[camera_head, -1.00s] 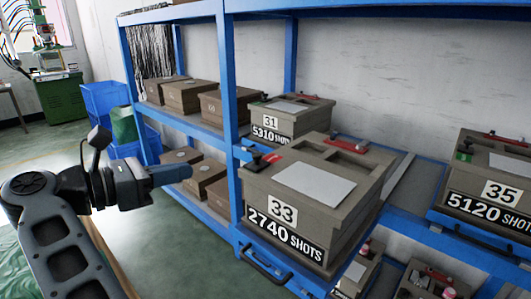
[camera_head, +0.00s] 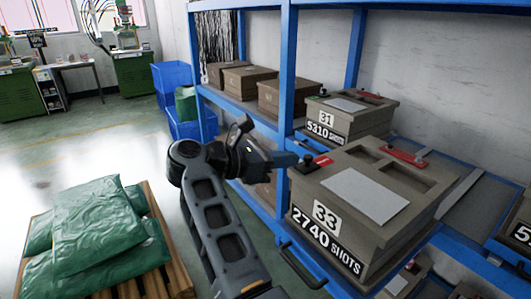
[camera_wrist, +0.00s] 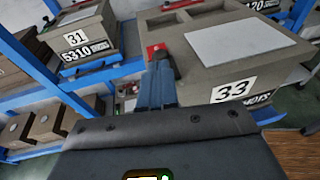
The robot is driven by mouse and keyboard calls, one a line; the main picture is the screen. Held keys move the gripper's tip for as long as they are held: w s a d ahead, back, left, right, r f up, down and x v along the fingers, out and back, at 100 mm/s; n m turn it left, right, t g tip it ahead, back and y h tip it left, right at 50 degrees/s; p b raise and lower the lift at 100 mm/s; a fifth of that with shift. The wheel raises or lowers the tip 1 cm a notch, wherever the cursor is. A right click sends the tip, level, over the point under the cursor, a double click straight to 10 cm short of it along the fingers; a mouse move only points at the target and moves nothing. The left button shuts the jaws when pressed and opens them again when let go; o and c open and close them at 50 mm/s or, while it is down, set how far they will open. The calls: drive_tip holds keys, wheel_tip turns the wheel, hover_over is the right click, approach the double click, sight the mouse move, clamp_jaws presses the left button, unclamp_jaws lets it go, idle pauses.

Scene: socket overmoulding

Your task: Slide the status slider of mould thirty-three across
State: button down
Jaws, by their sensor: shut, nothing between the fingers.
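Mould 33 (camera_head: 350,235) is a grey-brown block with a white plate on top and a label reading 33, 2740 SHOTS. Its status slider has a black knob (camera_head: 309,164) at the left end of the top, with a red strip (camera_head: 323,160) showing beside it. My gripper (camera_head: 297,160) is shut and empty, its blue fingers at the left side of the knob. In the wrist view the fingertips (camera_wrist: 158,76) reach up to the black knob (camera_wrist: 163,62). They overlap it there, and I cannot tell whether they touch.
Mould 31 (camera_head: 345,120) sits behind on the blue rack (camera_head: 290,75). Brown boxes (camera_head: 282,98) stand on the shelf to the left. A pallet with green bags (camera_head: 95,235) is on the floor at left.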

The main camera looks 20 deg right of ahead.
sight(308, 155)
drive_tip(key=shift+x, duration=0.9)
drive_tip(key=shift+d+f, duration=0.1)
drive_tip(key=shift+d, duration=0.05)
drive_tip(key=b+x, duration=0.4)
drive_tip(key=shift+w+d+r, duration=0.1)
drive_tip(key=shift+w+r, duration=0.15)
drive_tip(key=shift+w, duration=0.15)
drive_tip(key=shift+w+d+r+b, duration=0.2)
drive_tip(key=shift+d+r+b, duration=0.1)
drive_tip(key=shift+d, duration=0.35)
drive_tip(key=shift+a, duration=0.1)
